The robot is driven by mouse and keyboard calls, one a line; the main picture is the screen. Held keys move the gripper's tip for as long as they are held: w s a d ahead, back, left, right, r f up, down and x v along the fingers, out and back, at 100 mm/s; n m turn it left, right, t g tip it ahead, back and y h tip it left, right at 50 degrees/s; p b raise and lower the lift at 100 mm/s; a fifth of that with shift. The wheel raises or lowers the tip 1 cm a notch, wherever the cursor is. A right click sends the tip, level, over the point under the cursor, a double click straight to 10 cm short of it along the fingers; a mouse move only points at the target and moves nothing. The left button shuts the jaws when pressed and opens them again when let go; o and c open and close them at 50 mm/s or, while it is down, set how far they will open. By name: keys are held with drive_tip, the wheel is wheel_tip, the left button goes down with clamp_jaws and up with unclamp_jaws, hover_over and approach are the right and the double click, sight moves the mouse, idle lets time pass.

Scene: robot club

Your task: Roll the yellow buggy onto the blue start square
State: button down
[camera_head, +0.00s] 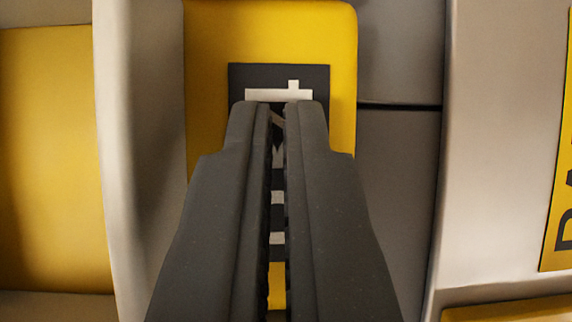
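My gripper (277,108) reaches up the middle of the view, its two dark fingers almost together. A narrow gap runs between them, and I see nothing held in it. Beyond the fingertips is a yellow panel (215,50) with rounded corners. It carries a dark label (237,78) with white markings, partly hidden by the fingers. I cannot tell whether this panel belongs to the yellow buggy, or whether the fingertips touch it. I see no wheels and no blue start square in this view.
A pale upright edge (118,150) and another yellow surface (45,150) are on the left. Grey panels (398,180) and a pale wall-like surface (495,150) stand on the right. A yellow sign with dark lettering (560,190) is at the far right. Little free room shows.

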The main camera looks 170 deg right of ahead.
sight(129, 220)
drive_tip(key=shift+s+a+f, duration=0.15)
drive_tip(key=shift+a+f, duration=0.25)
drive_tip(key=shift+f, duration=0.25)
drive_tip(key=shift+s+a+f, duration=0.15)
drive_tip(key=shift+a+f, duration=0.2)
drive_tip(key=shift+f, duration=0.25)
drive_tip(key=shift+w+a+f, duration=0.1)
drive_tip(key=shift+w+a, duration=0.05)
drive_tip(key=shift+a, duration=0.7)
drive_tip(key=shift+w+d+r+p, duration=0.15)
drive_tip(key=shift+d+r+p, duration=0.3)
drive_tip(key=shift+d+r, duration=0.15)
drive_tip(key=shift+w+d+r+p, duration=0.15)
drive_tip(key=shift+r+p, duration=0.15)
drive_tip(key=shift+r, duration=0.3)
drive_tip(key=shift+w+r+p, duration=0.15)
drive_tip(key=shift+r+p, duration=0.35)
drive_tip(key=shift+r, duration=1.05)
wheel_tip(129, 220, up, 7)
drive_tip(key=p, duration=0.2)
drive_tip(key=shift+r, duration=0.15)
drive_tip(key=shift+w, duration=0.1)
